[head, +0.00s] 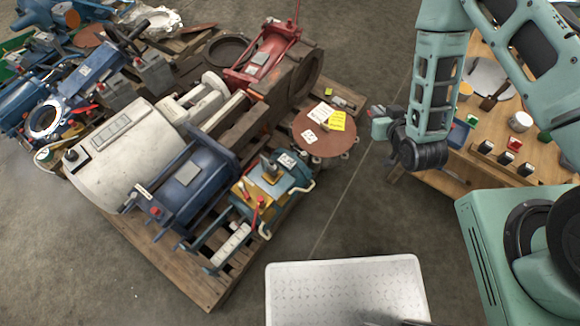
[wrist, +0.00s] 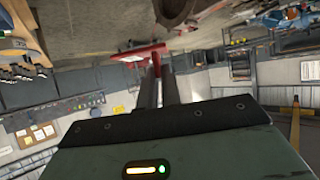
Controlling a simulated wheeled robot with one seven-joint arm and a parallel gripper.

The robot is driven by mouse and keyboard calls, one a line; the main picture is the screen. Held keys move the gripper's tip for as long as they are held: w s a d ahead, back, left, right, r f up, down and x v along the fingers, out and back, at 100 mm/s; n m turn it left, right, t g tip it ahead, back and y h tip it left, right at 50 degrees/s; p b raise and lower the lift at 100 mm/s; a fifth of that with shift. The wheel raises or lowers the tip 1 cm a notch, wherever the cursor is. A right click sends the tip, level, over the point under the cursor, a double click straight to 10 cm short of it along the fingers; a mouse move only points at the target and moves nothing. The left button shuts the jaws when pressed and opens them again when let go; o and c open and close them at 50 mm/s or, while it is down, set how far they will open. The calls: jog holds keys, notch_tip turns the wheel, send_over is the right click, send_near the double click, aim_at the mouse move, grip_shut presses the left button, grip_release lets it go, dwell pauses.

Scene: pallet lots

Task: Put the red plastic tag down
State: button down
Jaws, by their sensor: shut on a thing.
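My gripper (wrist: 158,80) is shut on the red plastic tag (wrist: 139,53). In the wrist view the tag sticks out wide and flat beyond the fingertips, with a narrow red part between them. In the head view my gripper (head: 377,117) is at the end of the arm, between the brown round flange plate (head: 325,132) and the wooden table (head: 444,183). Only a small bit of red shows there, so the tag is mostly hidden. The tag appears held in the air.
A wooden pallet (head: 196,290) on the left is crowded with motors, valves and pumps. Yellow and white paper notes (head: 336,121) lie on the flange plate. The table holds a white cup (head: 520,122) and small blocks.

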jog(key=w+a+f+n+y+b, duration=0.2)
jog(key=w+a+f+b, duration=0.1)
jog(key=a+f+b, duration=0.95)
jog(key=n+g+y+b, duration=0.1)
jog(key=y+b, duration=0.1)
jog(key=b, duration=1.4)
send_over(285, 166)
notch_tip(285, 166, down, 13)
jog(key=shift+f, duration=0.1)
jog(key=shift+f+b, duration=0.35)
jog(key=shift+f, duration=0.25)
jog(key=c, duration=1.9)
grip_release()
